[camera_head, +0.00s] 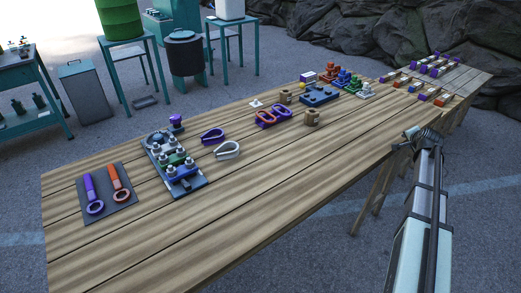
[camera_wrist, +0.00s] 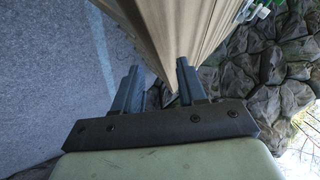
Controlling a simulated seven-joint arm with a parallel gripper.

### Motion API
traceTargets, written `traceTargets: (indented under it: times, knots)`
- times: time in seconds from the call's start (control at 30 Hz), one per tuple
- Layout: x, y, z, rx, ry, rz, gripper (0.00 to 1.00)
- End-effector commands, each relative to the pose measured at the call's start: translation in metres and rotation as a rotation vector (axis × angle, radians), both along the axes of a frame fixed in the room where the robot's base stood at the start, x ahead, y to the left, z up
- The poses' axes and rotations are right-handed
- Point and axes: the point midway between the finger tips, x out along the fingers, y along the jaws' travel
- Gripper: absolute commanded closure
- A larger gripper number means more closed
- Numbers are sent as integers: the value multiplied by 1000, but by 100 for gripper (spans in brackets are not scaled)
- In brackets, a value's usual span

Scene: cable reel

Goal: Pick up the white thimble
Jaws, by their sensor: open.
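The white thimble (camera_head: 227,151), a teardrop-shaped loop, lies on the wooden table (camera_head: 300,190) in the head view, left of the middle. A purple thimble (camera_head: 212,136) lies just behind it. An orange thimble (camera_head: 265,118) and another purple one (camera_head: 283,113) lie farther right. My gripper (camera_wrist: 159,82) is open and empty in the wrist view, its two fingers apart near the table's edge. In the head view my arm is at the right, beside the table's front edge, far from the white thimble. The wrist view does not show the white thimble.
A block with several bolts (camera_head: 177,162) stands left of the white thimble. A dark mat (camera_head: 105,194) holds purple and orange ring-ended tools. Wooden spools (camera_head: 311,118) and a blue tray (camera_head: 319,96) lie farther right. The table's front stretch is clear. Rocks (camera_head: 410,35) stand behind.

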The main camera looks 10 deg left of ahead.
Motion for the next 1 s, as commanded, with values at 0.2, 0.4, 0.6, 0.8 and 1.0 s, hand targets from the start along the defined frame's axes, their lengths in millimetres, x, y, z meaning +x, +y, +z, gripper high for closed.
traceTargets:
  times: [0.2, 0.4, 0.6, 0.8, 1.0]
  knots:
    - [43, 102, 48, 130, 58, 44, 59]
    - [51, 209, 57, 220, 189, 86, 59]
    - [42, 314, 62, 275, 339, 110, 59]
    - [18, 413, 71, 299, 489, 108, 59]
    - [-18, 505, 83, 293, 633, 84, 59]
